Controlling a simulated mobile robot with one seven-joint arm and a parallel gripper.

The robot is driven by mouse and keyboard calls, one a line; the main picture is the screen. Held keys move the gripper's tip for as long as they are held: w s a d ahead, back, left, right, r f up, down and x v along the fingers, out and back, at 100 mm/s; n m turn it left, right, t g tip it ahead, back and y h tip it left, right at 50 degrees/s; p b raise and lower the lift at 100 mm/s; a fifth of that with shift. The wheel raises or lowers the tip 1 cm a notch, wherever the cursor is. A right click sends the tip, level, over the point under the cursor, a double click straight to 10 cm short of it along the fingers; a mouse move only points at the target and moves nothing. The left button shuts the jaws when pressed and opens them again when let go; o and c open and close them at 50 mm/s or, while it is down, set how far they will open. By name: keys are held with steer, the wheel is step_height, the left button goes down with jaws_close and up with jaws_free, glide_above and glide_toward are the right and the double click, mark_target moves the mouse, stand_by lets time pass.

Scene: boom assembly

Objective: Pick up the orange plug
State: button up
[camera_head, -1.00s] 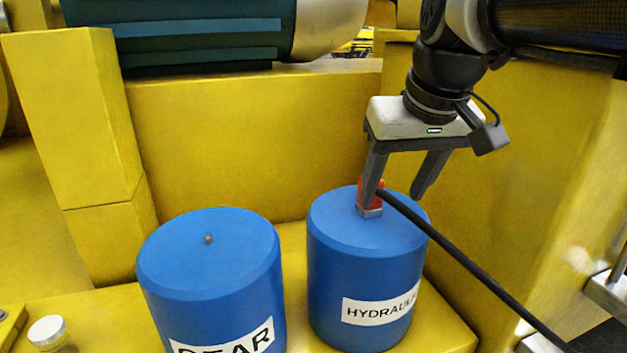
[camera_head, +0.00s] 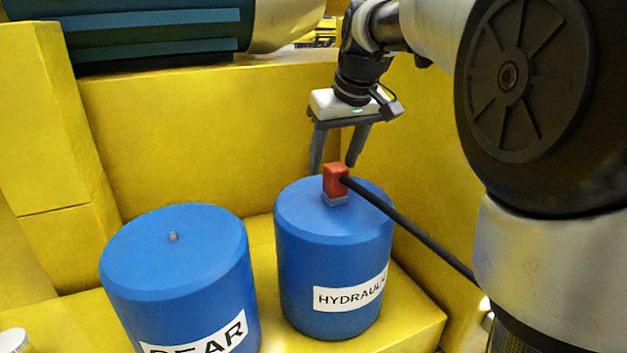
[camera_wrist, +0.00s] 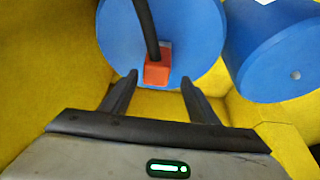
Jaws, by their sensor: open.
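The orange plug (camera_head: 336,179) stands upright on a small grey fitting on top of the blue cylinder labelled HYDRAULIC (camera_head: 333,262). A black cable (camera_head: 412,229) runs from the plug down to the right. My gripper (camera_head: 333,170) is open, with its fingers behind and slightly above the plug in the head view. In the wrist view the plug (camera_wrist: 157,71) lies ahead of the gap between my open fingertips (camera_wrist: 159,78), roughly centred. Nothing is between the fingers that I can see clearly; contact with the plug is not visible.
A second blue cylinder (camera_head: 176,270) with a partly cut-off label and a small top stud stands to the left. Yellow walls (camera_head: 200,140) rise behind and to the sides. A dark green cylinder (camera_head: 150,30) lies above the back wall. The cable crosses the right side.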

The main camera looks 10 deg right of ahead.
mark_target(332, 180)
steer(key=x, duration=0.6)
steer(key=shift+d+f, duration=0.3)
steer(key=shift+d, duration=0.05)
steer(key=shift+r, duration=0.1)
jaws_close()
